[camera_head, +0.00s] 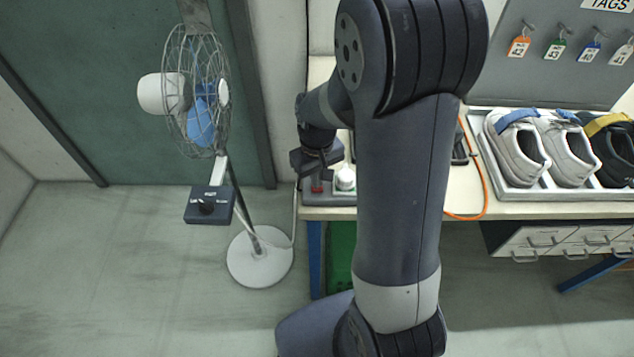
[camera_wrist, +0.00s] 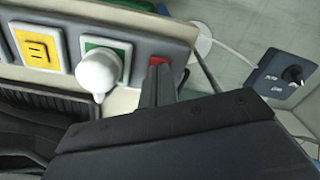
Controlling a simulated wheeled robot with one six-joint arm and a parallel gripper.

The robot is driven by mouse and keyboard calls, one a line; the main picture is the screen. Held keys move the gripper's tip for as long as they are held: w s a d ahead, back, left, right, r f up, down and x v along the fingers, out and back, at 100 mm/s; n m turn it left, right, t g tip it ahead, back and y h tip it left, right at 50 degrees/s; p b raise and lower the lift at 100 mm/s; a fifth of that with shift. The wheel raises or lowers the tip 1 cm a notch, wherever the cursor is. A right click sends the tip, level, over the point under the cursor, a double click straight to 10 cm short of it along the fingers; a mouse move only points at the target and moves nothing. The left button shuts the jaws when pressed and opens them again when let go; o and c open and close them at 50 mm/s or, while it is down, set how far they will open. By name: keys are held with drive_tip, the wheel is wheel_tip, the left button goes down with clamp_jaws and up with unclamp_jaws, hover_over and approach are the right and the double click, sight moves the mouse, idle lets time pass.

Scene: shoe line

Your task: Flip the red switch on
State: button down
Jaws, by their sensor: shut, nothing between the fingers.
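The red switch (camera_wrist: 154,64) sits at the right end of a grey power strip (camera_wrist: 180,49) in the wrist view. My gripper (camera_wrist: 160,70) is shut and empty, its fingertips right at the switch and covering part of it. I cannot tell whether they touch it, or which way the switch is tipped. In the head view the switch (camera_head: 317,187) shows as a small red patch on the strip at the table's left end, just below my gripper (camera_head: 318,172).
A white plug (camera_wrist: 98,72) stands in the green-framed socket beside the switch; a yellow socket (camera_wrist: 38,48) is further left. A fan (camera_head: 195,95) with a control box (camera_head: 209,206) stands left of the table. A shoe tray (camera_head: 530,192) lies on the right.

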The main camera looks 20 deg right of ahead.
drive_tip(key=shift+f+b, duration=0.6)
drive_tip(key=shift+f, duration=0.25)
drive_tip(key=shift+r, duration=0.1)
drive_tip(key=shift+r+p, duration=2.8)
drive_tip(key=shift+r, duration=0.7)
drive_tip(key=shift+f, duration=0.15)
